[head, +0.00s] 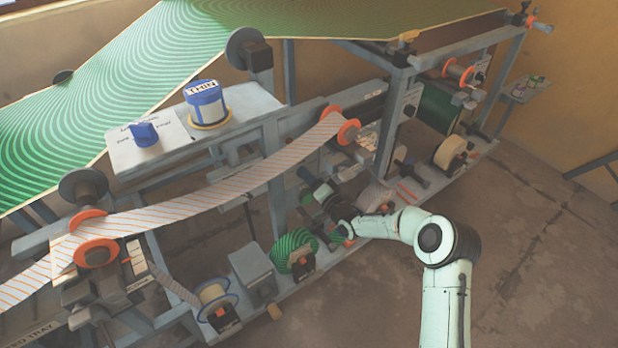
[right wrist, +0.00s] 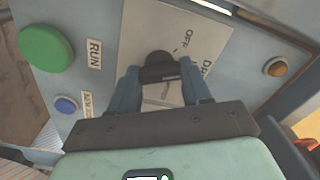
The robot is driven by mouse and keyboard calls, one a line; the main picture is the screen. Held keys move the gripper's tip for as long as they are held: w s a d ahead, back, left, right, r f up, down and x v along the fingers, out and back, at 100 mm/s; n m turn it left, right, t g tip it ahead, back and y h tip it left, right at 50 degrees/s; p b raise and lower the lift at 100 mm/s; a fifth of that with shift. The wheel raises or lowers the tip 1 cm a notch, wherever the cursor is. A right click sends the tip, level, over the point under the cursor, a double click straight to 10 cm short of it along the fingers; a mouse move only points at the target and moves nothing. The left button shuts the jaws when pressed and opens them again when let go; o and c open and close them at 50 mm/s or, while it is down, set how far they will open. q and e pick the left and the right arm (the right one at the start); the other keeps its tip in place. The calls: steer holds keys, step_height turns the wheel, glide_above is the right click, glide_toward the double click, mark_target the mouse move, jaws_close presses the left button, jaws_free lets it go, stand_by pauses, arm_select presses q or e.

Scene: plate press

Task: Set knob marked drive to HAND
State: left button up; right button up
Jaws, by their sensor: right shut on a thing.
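The drive knob (right wrist: 158,66) is small and black, on a pale label plate (right wrist: 205,45) in the right wrist view. The word OFF is printed beyond the knob, and part of a word starting with DR shows at the right. The fingers of my right gripper (right wrist: 160,78) are shut on the knob, one on each side. The HAND mark is not readable, and I cannot tell where the knob points. In the head view my right gripper (head: 330,200) reaches into the machine's lower frame, where the knob is hidden. My left gripper is not in view.
On the same panel are a large green button (right wrist: 46,48) by a RUN label (right wrist: 94,53), a blue button (right wrist: 66,104) and an orange button (right wrist: 276,67). A striped web (head: 210,190) runs above my right arm. The floor (head: 530,250) at the right is clear.

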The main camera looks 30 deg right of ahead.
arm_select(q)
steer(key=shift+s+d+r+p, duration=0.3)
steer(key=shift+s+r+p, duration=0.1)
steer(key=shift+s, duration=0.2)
arm_select(e)
steer(key=m, duration=0.5)
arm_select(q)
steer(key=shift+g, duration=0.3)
arm_select(e)
steer(key=shift+f, duration=0.1)
steer(key=o, duration=1.1)
steer(key=shift+c, duration=0.2)
steer(key=shift+s, duration=0.1)
arm_select(q)
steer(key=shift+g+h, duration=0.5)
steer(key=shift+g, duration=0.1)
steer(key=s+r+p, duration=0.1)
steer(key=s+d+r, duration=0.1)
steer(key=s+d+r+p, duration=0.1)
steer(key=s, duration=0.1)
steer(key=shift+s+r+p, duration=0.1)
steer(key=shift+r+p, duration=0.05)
steer(key=shift+p, duration=0.15)
arm_select(e)
steer(key=s+d, duration=0.1)
steer(key=s, duration=1.2)
steer(key=shift+s, duration=0.15)
